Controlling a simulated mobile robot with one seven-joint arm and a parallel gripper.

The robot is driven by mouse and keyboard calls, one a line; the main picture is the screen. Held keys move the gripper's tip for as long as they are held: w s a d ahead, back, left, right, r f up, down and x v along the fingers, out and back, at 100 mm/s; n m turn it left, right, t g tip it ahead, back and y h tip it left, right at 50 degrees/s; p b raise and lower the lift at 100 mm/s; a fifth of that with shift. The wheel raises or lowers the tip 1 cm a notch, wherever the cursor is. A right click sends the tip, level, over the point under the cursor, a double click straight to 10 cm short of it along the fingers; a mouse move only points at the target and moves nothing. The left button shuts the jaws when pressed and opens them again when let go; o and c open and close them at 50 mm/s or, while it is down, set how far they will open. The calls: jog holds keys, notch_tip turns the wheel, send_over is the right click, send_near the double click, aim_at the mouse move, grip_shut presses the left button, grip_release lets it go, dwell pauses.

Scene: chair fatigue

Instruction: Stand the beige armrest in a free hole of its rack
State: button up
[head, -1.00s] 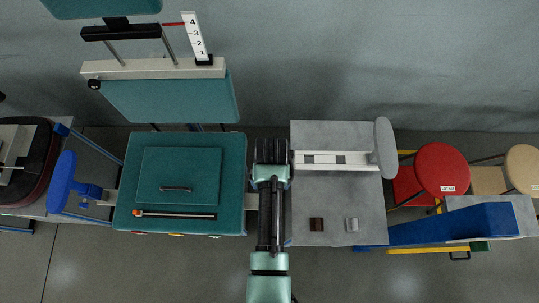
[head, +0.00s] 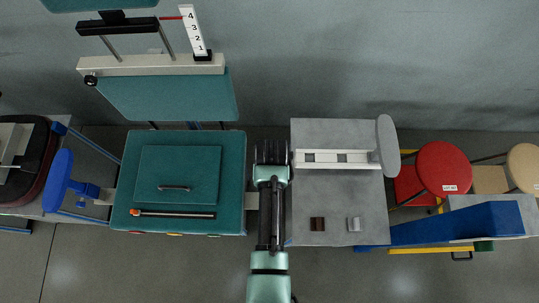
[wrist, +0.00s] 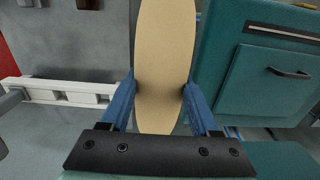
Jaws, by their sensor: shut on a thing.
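The beige armrest (wrist: 166,60) is a long, rounded pad in the wrist view. My gripper (wrist: 160,92) is shut on it, one blue finger on each side. In the head view my gripper (head: 271,158) is over the gap between the teal seat and the grey table, left of the rack; the beige armrest cannot be made out there. The rack (head: 325,157) is a white bar across the grey table with two dark square holes showing empty. A grey armrest (head: 386,146) stands at its right end. The rack also shows in the wrist view (wrist: 82,97), left of the held armrest.
The grey table (head: 335,193) carries a brown block (head: 317,224) and a grey block (head: 353,224) near its front. The teal seat (head: 230,180) with a drawer-like panel is to the left. A blue armrest (head: 60,180) and red stool (head: 442,165) stand farther out.

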jog(key=shift+r, duration=0.2)
jog(key=shift+r+p, duration=3.35)
jog(key=shift+p, duration=0.3)
jog(key=shift+r, duration=0.1)
notch_tip(320, 180, up, 4)
jog(key=p, duration=0.4)
jog(key=shift+w+f, duration=0.1)
jog(key=shift+f, duration=0.1)
